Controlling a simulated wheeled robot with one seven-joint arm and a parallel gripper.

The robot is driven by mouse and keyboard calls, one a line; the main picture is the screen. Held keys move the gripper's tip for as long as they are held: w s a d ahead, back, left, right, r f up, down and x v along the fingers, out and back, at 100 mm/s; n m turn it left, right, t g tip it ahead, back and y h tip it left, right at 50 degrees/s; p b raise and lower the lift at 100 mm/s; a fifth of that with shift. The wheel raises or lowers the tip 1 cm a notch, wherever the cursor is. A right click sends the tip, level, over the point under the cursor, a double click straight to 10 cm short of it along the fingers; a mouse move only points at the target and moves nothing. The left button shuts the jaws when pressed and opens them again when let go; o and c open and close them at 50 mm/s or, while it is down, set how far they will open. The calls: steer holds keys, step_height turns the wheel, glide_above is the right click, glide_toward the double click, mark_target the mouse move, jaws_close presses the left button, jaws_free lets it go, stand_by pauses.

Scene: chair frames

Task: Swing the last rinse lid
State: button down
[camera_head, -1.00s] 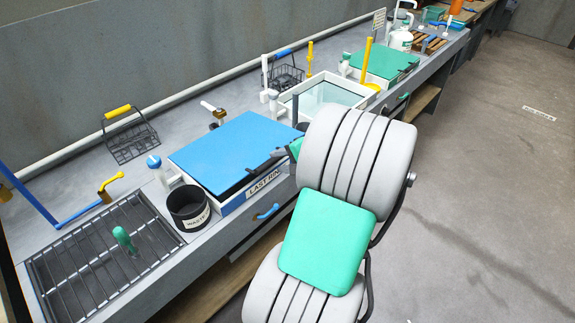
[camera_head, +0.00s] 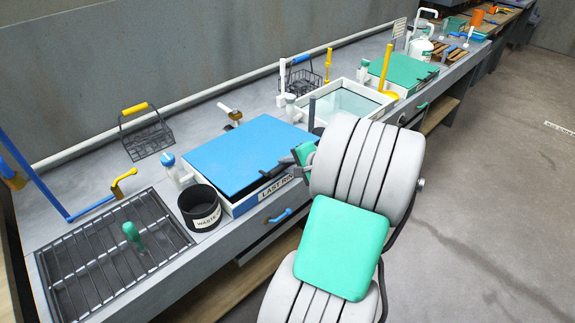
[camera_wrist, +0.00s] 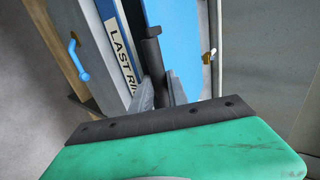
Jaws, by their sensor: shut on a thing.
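The last rinse tank (camera_head: 240,205) is a pale box on the bench with a LAST RINSE label, partly cut off, on its front. Its blue lid (camera_head: 235,150) covers the top. A dark strip shows between the lid's front edge and the box; I cannot tell how far the lid is raised. A dark handle bar (camera_wrist: 151,55) runs along that edge in the wrist view. My gripper (camera_head: 284,164) is at the lid's front edge, shut on the bar. Its fingers (camera_wrist: 160,91) show close around the bar, and the grip itself is partly hidden.
A blue drawer handle (camera_head: 280,215) juts out below. An open glass-like basin (camera_head: 350,102) lies to the right.

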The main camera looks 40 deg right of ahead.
steer(key=shift+f, duration=0.15)
steer(key=shift+s+f+b, duration=0.2)
steer(key=shift+f+b, duration=1.1)
steer(key=shift+f, duration=0.6)
steer(key=c, duration=1.2)
jaws_free()
